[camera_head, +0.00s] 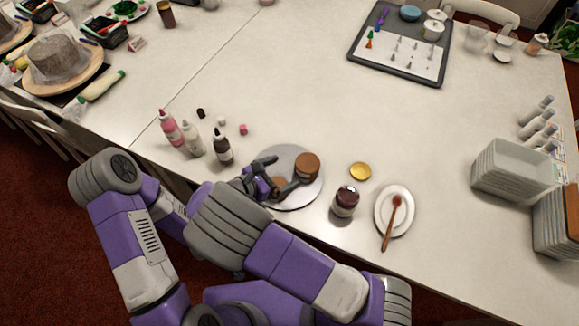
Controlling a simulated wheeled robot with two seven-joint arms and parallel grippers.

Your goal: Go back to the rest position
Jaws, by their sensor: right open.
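My right gripper (276,178) is open over the left part of a round pale plate or turntable (287,155), its fingers pointing right. A small brown round cake (309,163) stands on the right part of this plate, just beyond the fingertips. Another brown piece (278,184) lies on the plate by the fingers; I cannot tell whether they touch it. My right forearm crosses the front of the view. My left arm bends at the left, and its gripper is hidden behind my right arm.
Squeeze bottles (192,138) stand left of the plate. A dark jar (345,201), a gold lid (361,171) and a white plate (381,211) with a wooden spoon (394,215) are to its right. White trays (512,168) stand far right. The table's middle is clear.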

